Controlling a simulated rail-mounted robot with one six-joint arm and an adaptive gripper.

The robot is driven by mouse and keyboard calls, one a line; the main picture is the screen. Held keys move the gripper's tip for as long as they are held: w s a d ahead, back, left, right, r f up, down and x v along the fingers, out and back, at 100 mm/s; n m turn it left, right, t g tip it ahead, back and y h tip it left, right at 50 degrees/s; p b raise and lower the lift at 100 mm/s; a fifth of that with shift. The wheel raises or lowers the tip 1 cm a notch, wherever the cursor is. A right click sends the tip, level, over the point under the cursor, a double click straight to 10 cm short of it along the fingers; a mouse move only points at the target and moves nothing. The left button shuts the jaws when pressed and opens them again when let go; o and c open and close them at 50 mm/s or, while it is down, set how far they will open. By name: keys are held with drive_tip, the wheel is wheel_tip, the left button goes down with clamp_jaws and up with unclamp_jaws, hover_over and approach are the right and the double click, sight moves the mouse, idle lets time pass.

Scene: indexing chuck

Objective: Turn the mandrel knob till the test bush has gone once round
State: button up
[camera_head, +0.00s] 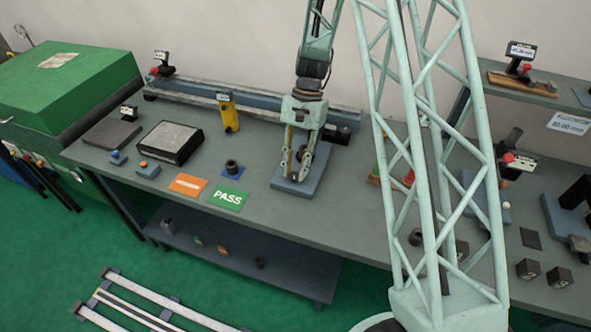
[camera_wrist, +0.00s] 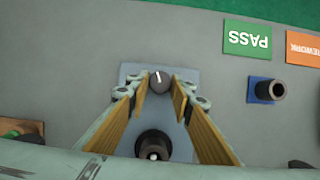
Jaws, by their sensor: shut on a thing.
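My gripper (camera_head: 295,167) is low over a blue-grey base plate (camera_head: 313,184) on the bench. In the wrist view my gripper (camera_wrist: 159,92) has its two wood-coloured finger pads on either side of a dark round knob (camera_wrist: 159,80), shut on it. The knob has a white line on its face, pointing nearly straight up and down in that view. A black ring-shaped part (camera_wrist: 153,145), likely the test bush, shows behind the knob between the fingers, with a small pale mark. In the head view my fingers largely hide both parts.
A green PASS card (camera_head: 228,200) and an orange REWORK card (camera_head: 187,184) lie left of the plate. Another dark bush (camera_head: 231,167) stands on a blue mat between them and the plate. A yellow post (camera_head: 229,115) and a dark surface block (camera_head: 170,142) stand further back.

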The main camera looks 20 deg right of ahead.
drive_tip(key=n+h, duration=0.1)
drive_tip(key=n, duration=0.1)
drive_tip(key=n+h, duration=0.1)
drive_tip(key=n, duration=0.2)
drive_tip(key=shift+w+a+g, duration=0.15)
drive_tip(key=shift+a+g, duration=0.05)
drive_tip(key=shift+g, duration=0.1)
drive_tip(key=n, duration=0.2)
drive_tip(key=n+h, duration=0.1)
drive_tip(key=n, duration=0.1)
drive_tip(key=n+h, duration=0.1)
drive_tip(key=shift+a+n, duration=0.25)
drive_tip(key=shift+n, duration=0.15)
drive_tip(key=n+h, duration=0.1)
drive_tip(key=n, duration=0.2)
drive_tip(key=n+t+h+b, duration=0.1)
drive_tip(key=n, duration=0.2)
drive_tip(key=shift+a, duration=0.2)
drive_tip(key=shift+s+n+t+h+b, duration=0.15)
drive_tip(key=shift+n+t+h+b, duration=0.2)
drive_tip(key=shift+n, duration=0.9)
drive_tip(key=shift+s+n+t+h+b, duration=0.15)
drive_tip(key=shift+n+t+h+b, duration=0.2)
drive_tip(key=shift+n, duration=0.9)
drive_tip(key=o, duration=0.9)
drive_tip(key=shift+c, duration=0.2)
drive_tip(key=v, duration=1.2)
